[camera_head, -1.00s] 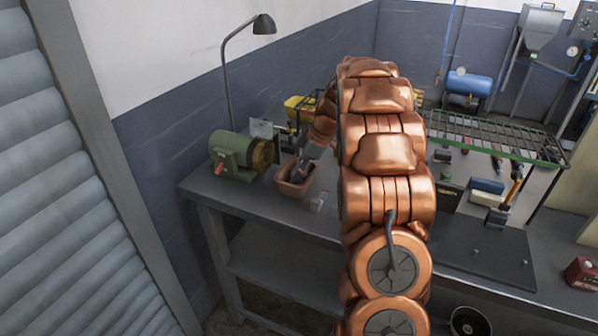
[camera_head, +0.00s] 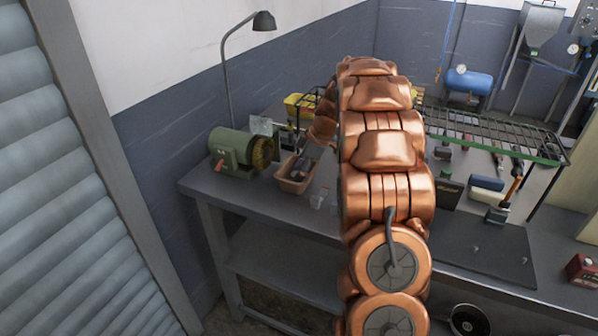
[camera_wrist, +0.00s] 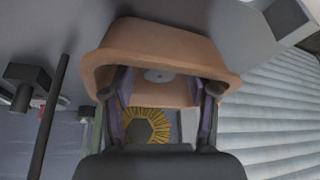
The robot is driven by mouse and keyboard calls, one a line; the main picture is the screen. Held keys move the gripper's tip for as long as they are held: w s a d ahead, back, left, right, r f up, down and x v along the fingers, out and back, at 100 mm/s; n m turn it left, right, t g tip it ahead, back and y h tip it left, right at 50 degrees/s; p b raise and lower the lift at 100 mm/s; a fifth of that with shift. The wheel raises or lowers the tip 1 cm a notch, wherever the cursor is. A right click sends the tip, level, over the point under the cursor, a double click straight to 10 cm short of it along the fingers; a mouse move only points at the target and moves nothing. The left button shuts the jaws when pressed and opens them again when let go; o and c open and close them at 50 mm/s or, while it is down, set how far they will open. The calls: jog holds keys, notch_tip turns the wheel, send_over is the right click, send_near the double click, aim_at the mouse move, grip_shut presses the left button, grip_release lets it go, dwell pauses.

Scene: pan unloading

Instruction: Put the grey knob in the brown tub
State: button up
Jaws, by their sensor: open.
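The brown tub (camera_head: 283,184) stands on the left part of the bench, just right of the green machine. A dark grey thing (camera_head: 299,174) shows inside it. In the wrist view, the tub (camera_wrist: 160,38) fills the upper middle, with its opening towards me. A flat grey disc (camera_wrist: 158,76), which looks like the grey knob, shows against its brown inside. My gripper (camera_wrist: 160,84) is open, its two fingers apart on either side of the disc, with the tips overlapping the tub's opening. I cannot tell their exact depth. In the head view my arm partly hides the gripper.
The green machine (camera_head: 233,150) with a yellow ring stands close left of the tub. A small clear item (camera_head: 318,200) lies to its right. A yellow bin (camera_head: 300,106) is behind. A tall lamp (camera_head: 228,75) rises at the back. A wire rack (camera_head: 490,133) is at right.

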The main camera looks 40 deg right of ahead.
jog(key=shift+r+p, duration=0.2)
jog(key=shift+p, duration=0.1)
jog(key=b+v, duration=0.3)
jog(key=v, duration=0.8)
jog(key=shift+d+r, duration=0.2)
jog(key=shift+r, duration=0.15)
jog(key=shift+s+a, duration=0.1)
jog(key=shift+s, duration=0.05)
jog(key=s+a+m+g, duration=0.1)
jog(key=s+a+m, duration=0.1)
jog(key=s+a, duration=0.35)
jog(key=s+a+f+m+g, duration=0.1)
jog(key=s+a, duration=0.1)
jog(key=a, duration=0.6)
jog(key=s+a+m+g, duration=0.1)
jog(key=s+a+m, duration=0.1)
jog(key=s+a, duration=0.35)
jog(key=s+a+f+m+h, duration=0.2)
jog(key=s+a+f, duration=0.2)
jog(key=s, duration=0.7)
jog(key=s+a+f+m+g+h, duration=0.1)
jog(key=s+a+f+m, duration=0.2)
jog(key=s, duration=0.8)
notch_tip(320, 180, down, 2)
jog(key=a, duration=0.2)
jog(key=shift+a+g+h, duration=0.25)
jog(key=shift+g+h, duration=0.05)
jog(key=shift+h, duration=0.1)
jog(key=shift+s, duration=0.15)
